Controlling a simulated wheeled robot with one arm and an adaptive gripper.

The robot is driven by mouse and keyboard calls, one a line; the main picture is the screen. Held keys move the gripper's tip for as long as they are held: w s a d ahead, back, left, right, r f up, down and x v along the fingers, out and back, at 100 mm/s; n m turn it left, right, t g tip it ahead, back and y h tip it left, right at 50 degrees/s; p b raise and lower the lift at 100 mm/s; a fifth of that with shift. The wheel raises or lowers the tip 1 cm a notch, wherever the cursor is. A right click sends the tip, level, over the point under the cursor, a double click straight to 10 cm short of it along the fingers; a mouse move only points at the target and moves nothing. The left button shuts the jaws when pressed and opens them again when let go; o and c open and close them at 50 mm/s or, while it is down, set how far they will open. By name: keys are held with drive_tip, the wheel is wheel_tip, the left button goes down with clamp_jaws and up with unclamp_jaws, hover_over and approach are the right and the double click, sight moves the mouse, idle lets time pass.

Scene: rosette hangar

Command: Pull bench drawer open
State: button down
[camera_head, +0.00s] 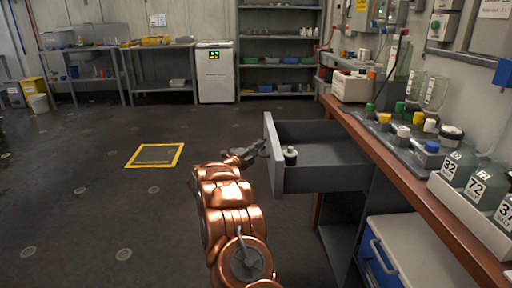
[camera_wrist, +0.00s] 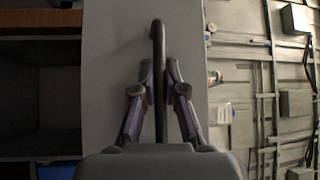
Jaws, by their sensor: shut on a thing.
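The bench drawer (camera_head: 325,179) is grey and stands pulled out to the left from under the wooden bench top. A small dark jar with a white lid (camera_head: 290,152) stands inside it at the front end. My gripper (camera_head: 256,149) is at the outer side of the drawer front. In the wrist view the drawer front (camera_wrist: 115,70) is a pale panel, and the dark bar handle (camera_wrist: 158,80) runs between my two fingers (camera_wrist: 159,90). The fingers are shut on the handle. In the head view the handle is mostly hidden by my gripper.
The bench top (camera_head: 395,165) carries bottles, capped jars and a rack of numbered bottles (camera_head: 478,187). A blue and white cooler box (camera_head: 405,255) sits below the bench. Open floor with a yellow-framed floor plate (camera_head: 155,155) lies to the left. Shelves and a white cabinet (camera_head: 215,73) stand at the back.

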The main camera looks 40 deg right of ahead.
drive_tip(key=shift+a, duration=0.1)
drive_tip(key=c, duration=1.2)
unclamp_jaws()
drive_tip(key=v, duration=1.2)
drive_tip(key=shift+w, duration=0.1)
